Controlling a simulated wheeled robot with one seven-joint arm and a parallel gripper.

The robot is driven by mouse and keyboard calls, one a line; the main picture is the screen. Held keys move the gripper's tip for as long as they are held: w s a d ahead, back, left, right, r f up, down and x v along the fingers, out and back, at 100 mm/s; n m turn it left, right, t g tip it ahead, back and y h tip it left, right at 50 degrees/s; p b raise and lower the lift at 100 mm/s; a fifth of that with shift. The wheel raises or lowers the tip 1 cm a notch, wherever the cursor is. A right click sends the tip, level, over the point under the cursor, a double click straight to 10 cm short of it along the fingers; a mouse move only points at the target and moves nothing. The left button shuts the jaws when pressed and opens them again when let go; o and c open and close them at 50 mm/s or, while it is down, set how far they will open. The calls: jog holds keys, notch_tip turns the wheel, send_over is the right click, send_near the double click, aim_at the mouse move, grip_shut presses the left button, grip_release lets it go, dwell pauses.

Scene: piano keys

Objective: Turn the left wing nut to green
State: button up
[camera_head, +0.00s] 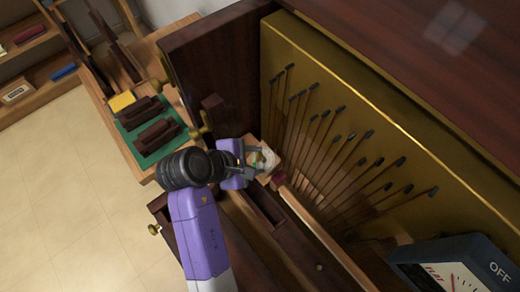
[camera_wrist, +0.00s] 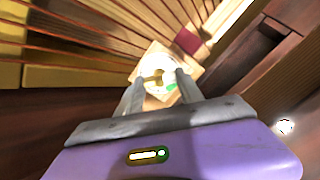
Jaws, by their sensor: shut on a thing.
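The left wing nut (camera_wrist: 153,78) is a small brass piece on a pale round dial (camera_wrist: 160,66) set on a light wooden block (camera_wrist: 197,75). A green mark (camera_wrist: 172,86) shows on the dial near the right finger. In the wrist view my gripper (camera_wrist: 160,82) has one finger on each side of the nut and is shut on it. The exact contact is blurred by glare. In the head view my gripper (camera_head: 263,160) reaches into the piano at the block, and the nut is mostly hidden by the fingers.
A gold soundboard (camera_head: 350,110) with slanted strings and dark pegs rises right of my gripper. A dark wooden panel (camera_head: 215,50) stands behind. A gauge marked OFF (camera_head: 460,265) is at lower right. A green mat (camera_head: 140,150) with dark blocks lies on the left bench.

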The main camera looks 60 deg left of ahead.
jog(key=m, duration=0.3)
jog(key=shift+d+m, duration=0.1)
jog(key=shift+m, duration=0.3)
jog(key=shift+f, duration=0.1)
jog(key=m, duration=0.3)
jog(key=o, duration=1.2)
jog(key=shift+s+r, duration=0.1)
jog(key=shift+r, duration=0.1)
